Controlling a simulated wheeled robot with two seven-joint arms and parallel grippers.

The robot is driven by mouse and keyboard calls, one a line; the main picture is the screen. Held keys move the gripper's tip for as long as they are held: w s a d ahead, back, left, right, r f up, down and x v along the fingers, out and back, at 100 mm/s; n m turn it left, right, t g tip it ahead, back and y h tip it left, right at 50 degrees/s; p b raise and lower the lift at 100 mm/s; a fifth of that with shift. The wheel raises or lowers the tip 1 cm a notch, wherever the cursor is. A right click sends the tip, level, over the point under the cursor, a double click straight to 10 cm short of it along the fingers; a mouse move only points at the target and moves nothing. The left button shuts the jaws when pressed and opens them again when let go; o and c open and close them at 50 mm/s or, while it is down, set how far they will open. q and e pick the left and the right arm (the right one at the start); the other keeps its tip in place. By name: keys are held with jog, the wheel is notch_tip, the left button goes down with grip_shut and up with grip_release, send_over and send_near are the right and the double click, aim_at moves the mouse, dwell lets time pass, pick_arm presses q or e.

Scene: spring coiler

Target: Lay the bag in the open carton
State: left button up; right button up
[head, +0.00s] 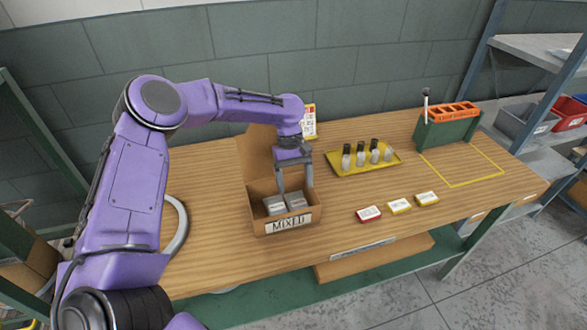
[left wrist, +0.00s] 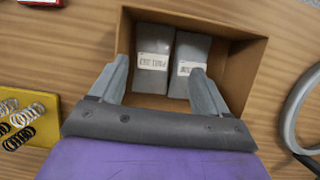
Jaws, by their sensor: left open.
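The open carton (head: 287,221), labelled MIXED, stands on the wooden table with its back flap raised. Two grey bags (head: 274,205) with white labels lie side by side in it. They also show in the left wrist view, one on the left (left wrist: 154,52) and one on the right (left wrist: 190,58). My left gripper (head: 295,190) points down over the carton. In the left wrist view its fingers (left wrist: 160,85) are spread apart at the near ends of the bags, with nothing held between them. My right gripper is not in view.
A yellow tray (head: 335,172) with several springs stands right of the carton. Three small labelled boxes (head: 399,206) lie in front of it. A green stand with an orange top (head: 453,113) is at the back right. A grey ring (head: 178,225) lies left.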

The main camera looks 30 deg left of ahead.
pick_arm(q)
jog(key=v, duration=1)
jog(key=shift+r+b, duration=0.15)
jog(key=shift+b, duration=0.2)
